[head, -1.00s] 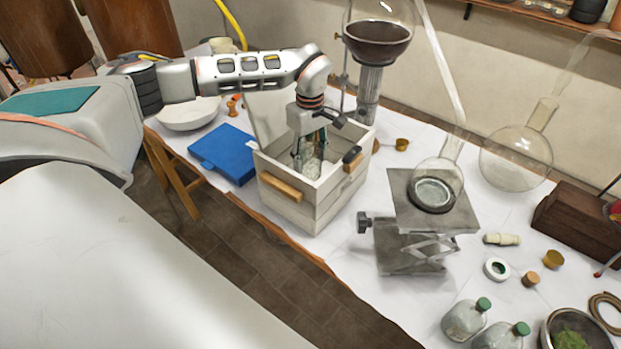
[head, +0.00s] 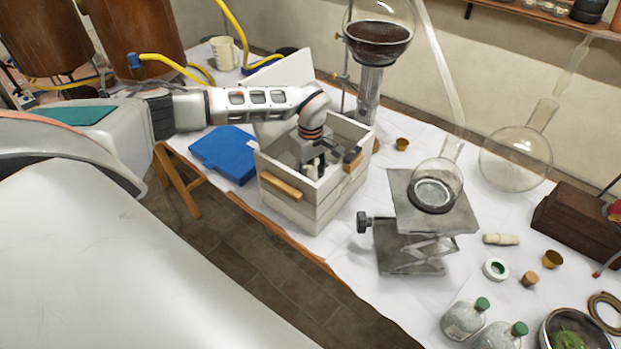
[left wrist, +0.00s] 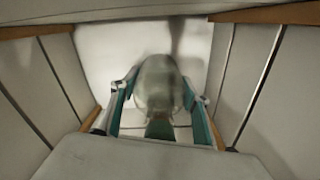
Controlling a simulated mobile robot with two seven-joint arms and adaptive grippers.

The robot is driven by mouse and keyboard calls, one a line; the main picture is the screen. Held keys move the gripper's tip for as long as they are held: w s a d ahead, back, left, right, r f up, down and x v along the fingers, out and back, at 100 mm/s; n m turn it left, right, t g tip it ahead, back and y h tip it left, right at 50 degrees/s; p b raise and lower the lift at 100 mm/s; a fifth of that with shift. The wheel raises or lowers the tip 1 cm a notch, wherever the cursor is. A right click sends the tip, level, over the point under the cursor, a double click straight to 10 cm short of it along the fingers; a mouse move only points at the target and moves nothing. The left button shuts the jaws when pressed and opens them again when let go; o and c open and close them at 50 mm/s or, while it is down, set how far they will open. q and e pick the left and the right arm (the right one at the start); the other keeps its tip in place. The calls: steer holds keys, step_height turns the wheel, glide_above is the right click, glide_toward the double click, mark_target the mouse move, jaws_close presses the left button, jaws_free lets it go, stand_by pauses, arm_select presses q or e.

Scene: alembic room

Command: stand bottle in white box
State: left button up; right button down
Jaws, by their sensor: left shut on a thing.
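The white box (head: 315,208) stands on the cloth-covered table with its lid (head: 285,78) raised at the back. My left gripper (head: 315,172) reaches down inside the box, and its fingertips are hidden by the wall in the head view. In the left wrist view my left gripper (left wrist: 160,108) is shut on a clear glass bottle (left wrist: 158,85) with a green stopper (left wrist: 159,128). The bottle is between the two fingers, inside the box walls. I cannot tell whether its base touches the box floor. My right gripper is not in view.
A lab jack (head: 410,245) with a round flask on it stands right of the box. A blue book-like object (head: 222,155) lies to its left. Two green-stoppered bottles (head: 464,319) stand at the front right. A tall flask of dark liquid (head: 378,45) is behind.

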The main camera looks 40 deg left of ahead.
arm_select(q)
steer(key=shift+f, duration=0.15)
steer(key=o, duration=1.5)
step_height(320, 180, up, 12)
steer(key=shift+r+b, duration=0.2)
steer(key=shift+b, duration=0.3)
